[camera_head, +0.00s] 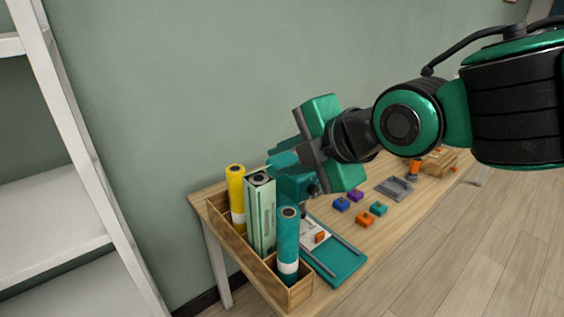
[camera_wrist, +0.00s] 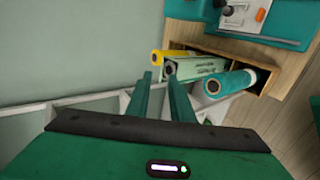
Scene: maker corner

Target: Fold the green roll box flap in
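The green roll box (camera_head: 262,217) is pale green and stands upright in a wooden holder, between a yellow roll and a teal roll. A dark round roll end shows at its top; I cannot clearly make out the flap. In the wrist view the box (camera_wrist: 200,69) shows just beyond my fingertips, slightly right. My gripper (camera_head: 277,173) is above and beside the box top in the head view. In the wrist view its two teal fingers (camera_wrist: 160,77) are apart with nothing between them. Whether a finger touches the box cannot be told.
The yellow roll (camera_head: 236,197) and teal roll (camera_head: 288,245) flank the box in the wooden holder (camera_head: 296,294). A wall is behind; white shelves (camera_head: 50,215) stand left.

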